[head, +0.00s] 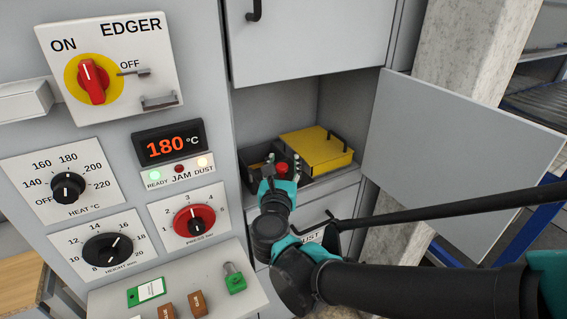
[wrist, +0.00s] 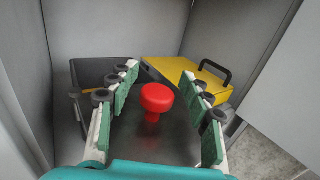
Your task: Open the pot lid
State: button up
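The pot lid's red knob (wrist: 157,99) stands on a dark lid surface (wrist: 142,140) inside the open cabinet. My gripper (wrist: 160,74) is open, with one green-padded finger on each side of the knob and a visible gap to both. In the head view the gripper (head: 283,158) reaches into the compartment, and the red knob (head: 281,168) shows between its fingers. Much of the lid and the pot below is hidden by my gripper and the compartment edge.
A yellow box (head: 312,151) with a black handle (head: 337,138) sits right beside the knob. The grey cabinet door (head: 450,150) stands open at the right. Left is the control panel with an EDGER switch (head: 92,80) and a display reading 180 °C (head: 170,145).

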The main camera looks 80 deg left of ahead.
jog(key=v, duration=1.2)
jog(key=shift+c, duration=0.6)
